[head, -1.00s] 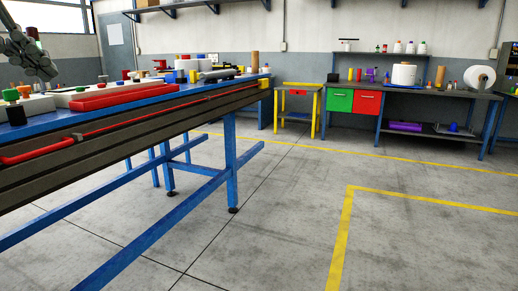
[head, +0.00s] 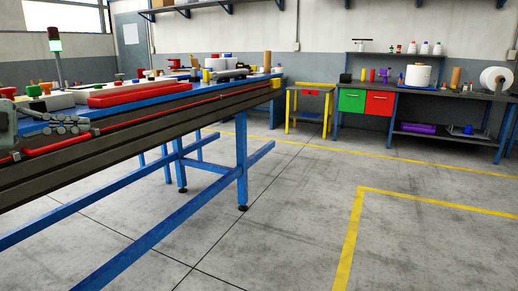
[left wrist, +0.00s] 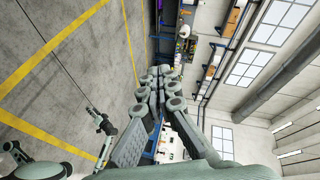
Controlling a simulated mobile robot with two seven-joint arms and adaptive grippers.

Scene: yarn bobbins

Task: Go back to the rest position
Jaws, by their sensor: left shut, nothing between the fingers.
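My left gripper (head: 80,125) is at the left edge of the head view, in front of the workbench's near side. Its fingers are together with nothing between them. In the left wrist view the same closed fingers (left wrist: 160,74) point up the picture, with no object held. What looks like my right gripper (left wrist: 102,123) shows small at the lower left of the left wrist view, over the floor. It is too small to tell whether it is open or shut. The head view does not show it.
The long blue workbench (head: 242,160) carries a red tray (head: 138,94), bobbins and knobs. A signal lamp (head: 55,42) stands behind it. A yellow stand (head: 292,105) and a bench with green (head: 351,101) and red drawers stand behind. The floor (head: 290,215) at right is clear.

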